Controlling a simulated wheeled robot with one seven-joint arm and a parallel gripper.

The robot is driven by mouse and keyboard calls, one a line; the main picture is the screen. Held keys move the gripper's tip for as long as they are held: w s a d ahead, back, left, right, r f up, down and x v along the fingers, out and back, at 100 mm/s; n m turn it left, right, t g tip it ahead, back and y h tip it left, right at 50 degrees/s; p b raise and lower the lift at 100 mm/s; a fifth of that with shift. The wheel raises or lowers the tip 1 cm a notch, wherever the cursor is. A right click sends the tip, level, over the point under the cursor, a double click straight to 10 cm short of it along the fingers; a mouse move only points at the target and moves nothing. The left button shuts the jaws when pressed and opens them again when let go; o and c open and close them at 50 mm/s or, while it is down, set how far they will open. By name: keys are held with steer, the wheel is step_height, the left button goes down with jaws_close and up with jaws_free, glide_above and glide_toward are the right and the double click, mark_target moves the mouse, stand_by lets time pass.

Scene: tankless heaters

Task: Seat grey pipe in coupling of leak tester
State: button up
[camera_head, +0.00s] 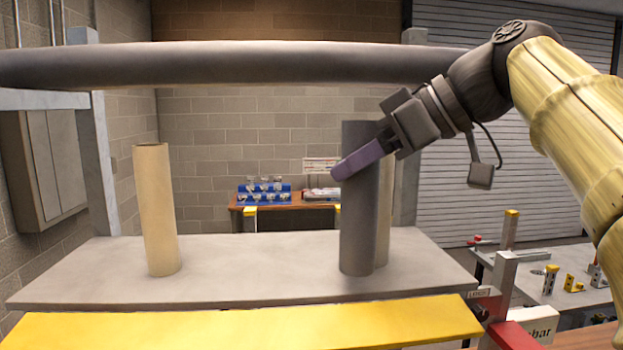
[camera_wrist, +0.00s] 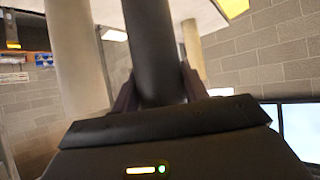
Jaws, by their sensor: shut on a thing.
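The grey pipe (camera_head: 357,230) is upright in the head view, over the right part of a pale grey shelf. Its lower end appears at the shelf surface; I cannot tell whether it touches. My gripper (camera_head: 362,160) is shut on the pipe's upper part, coming in from the right at a slant. In the wrist view the grey pipe (camera_wrist: 155,50) runs between the two fingers of my gripper (camera_wrist: 158,88). A box with a "bar" label (camera_head: 537,330) stands at the lower right, perhaps part of the leak tester. I cannot make out its coupling.
A beige pipe (camera_head: 157,210) stands on the shelf (camera_head: 250,260) at left. Another beige pipe (camera_head: 384,225) stands partly hidden behind the grey one. A thick dark horizontal pipe (camera_head: 230,65) crosses above. A yellow front edge (camera_head: 240,325) borders the shelf. Small fittings lie on the right-hand table (camera_head: 535,275).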

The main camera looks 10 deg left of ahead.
steer(key=shift+s+d+b, duration=0.15)
steer(key=shift+s+d, duration=0.2)
steer(key=shift+d, duration=0.5)
steer(key=shift+s+d+b, duration=0.15)
steer(key=shift+s+d, duration=0.15)
steer(key=shift+d, duration=0.55)
